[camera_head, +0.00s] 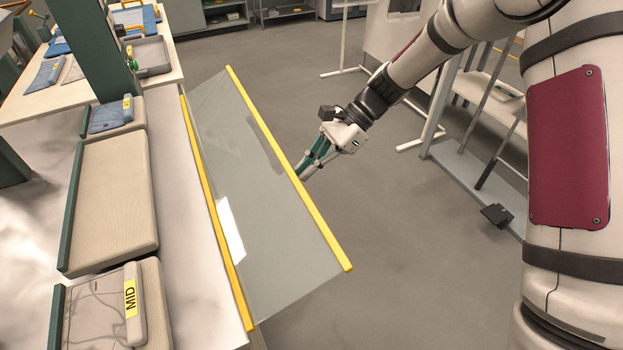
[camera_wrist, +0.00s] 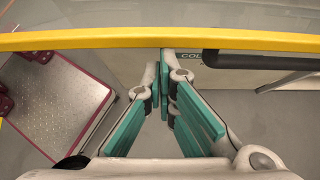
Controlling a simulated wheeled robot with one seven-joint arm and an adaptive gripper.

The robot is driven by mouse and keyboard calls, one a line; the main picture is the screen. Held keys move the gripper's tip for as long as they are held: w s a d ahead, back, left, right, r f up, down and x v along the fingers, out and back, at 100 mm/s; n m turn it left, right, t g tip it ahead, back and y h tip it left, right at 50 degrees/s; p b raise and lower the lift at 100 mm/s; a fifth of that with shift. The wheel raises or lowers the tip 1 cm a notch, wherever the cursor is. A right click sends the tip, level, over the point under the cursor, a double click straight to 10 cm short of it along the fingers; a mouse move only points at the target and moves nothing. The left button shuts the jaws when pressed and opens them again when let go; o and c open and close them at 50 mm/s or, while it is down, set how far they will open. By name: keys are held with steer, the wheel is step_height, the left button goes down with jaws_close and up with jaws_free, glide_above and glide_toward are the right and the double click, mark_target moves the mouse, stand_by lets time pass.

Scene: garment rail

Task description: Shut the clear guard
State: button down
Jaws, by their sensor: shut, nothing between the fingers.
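The clear guard (camera_head: 262,200) is a transparent panel with a yellow strip along each long edge. It stands tilted out from the bench edge over the floor, its inner strip (camera_head: 215,225) along the bench and its outer strip (camera_head: 290,170) raised to the right. My gripper (camera_head: 303,172) is shut and empty at the outer strip, partly hidden behind it. In the wrist view the yellow outer strip (camera_wrist: 200,41) crosses the picture just beyond my green fingertips (camera_wrist: 167,55). I cannot tell whether they touch it.
The white bench (camera_head: 190,290) holds beige pads (camera_head: 115,200) and a block marked MID (camera_head: 131,298). A green post (camera_head: 95,45) stands at the back. A metal rack (camera_head: 480,195) stands on the right. The grey floor (camera_head: 400,290) is clear right of the guard.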

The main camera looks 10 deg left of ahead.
steer(key=s+a+r+t+h+p, duration=0.3)
steer(key=s+a+r+h+p, duration=0.2)
steer(key=a+r+p, duration=0.45)
steer(key=s+a+r+t+h+p, duration=0.3)
steer(key=s+a+r+h, duration=0.2)
steer(key=a, duration=0.4)
steer(key=shift+s+r+p, duration=0.2)
steer(key=shift+s+p, duration=0.2)
steer(key=shift+s, duration=0.2)
steer(key=shift+s, duration=0.1)
